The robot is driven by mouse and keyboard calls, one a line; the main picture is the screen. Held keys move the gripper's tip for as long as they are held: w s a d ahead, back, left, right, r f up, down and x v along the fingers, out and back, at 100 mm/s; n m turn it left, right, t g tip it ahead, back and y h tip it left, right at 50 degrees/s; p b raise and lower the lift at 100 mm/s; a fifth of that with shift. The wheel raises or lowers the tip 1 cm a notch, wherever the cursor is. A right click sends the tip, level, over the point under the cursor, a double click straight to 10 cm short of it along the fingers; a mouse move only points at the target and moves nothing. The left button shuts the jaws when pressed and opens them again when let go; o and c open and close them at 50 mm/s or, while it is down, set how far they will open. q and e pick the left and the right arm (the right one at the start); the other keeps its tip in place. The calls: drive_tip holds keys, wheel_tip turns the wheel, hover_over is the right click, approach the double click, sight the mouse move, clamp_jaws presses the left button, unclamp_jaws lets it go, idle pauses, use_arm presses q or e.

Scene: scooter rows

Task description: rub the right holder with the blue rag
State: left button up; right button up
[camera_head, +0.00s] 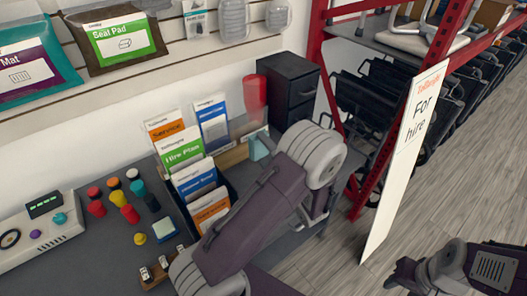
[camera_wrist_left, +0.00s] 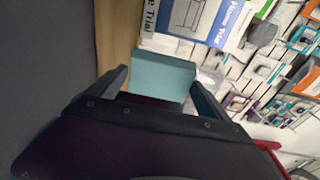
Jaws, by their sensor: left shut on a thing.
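A light wooden holder (camera_head: 233,156) stands on the grey counter, to the right of the dark leaflet holder (camera_head: 228,184). A blue leaflet stands at the wooden holder. The teal-blue rag (camera_head: 260,146) shows at the wooden holder's right end, partly hidden by my left arm. In the left wrist view the rag (camera_wrist_left: 162,76) is a folded block between the fingers of my left gripper (camera_wrist_left: 160,88). The wood is close beside it; contact cannot be told. My right gripper (camera_head: 402,274) is over the floor at lower right, its jaws unclear.
A red cylinder (camera_head: 254,96) and black drawers (camera_head: 290,84) stand behind the rag. Coloured knobs (camera_head: 130,212) and a control box (camera_head: 40,232) are at the left. A "For hire" board (camera_head: 405,150) and red rack (camera_head: 440,50) stand right of the counter.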

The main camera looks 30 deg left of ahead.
use_arm(q)
drive_tip(key=x, duration=0.6)
drive_tip(key=shift+s+a+p, duration=0.2)
drive_tip(key=shift+s+p, duration=0.1)
drive_tip(key=shift+p, duration=0.1)
drive_tip(key=shift+x, duration=0.95)
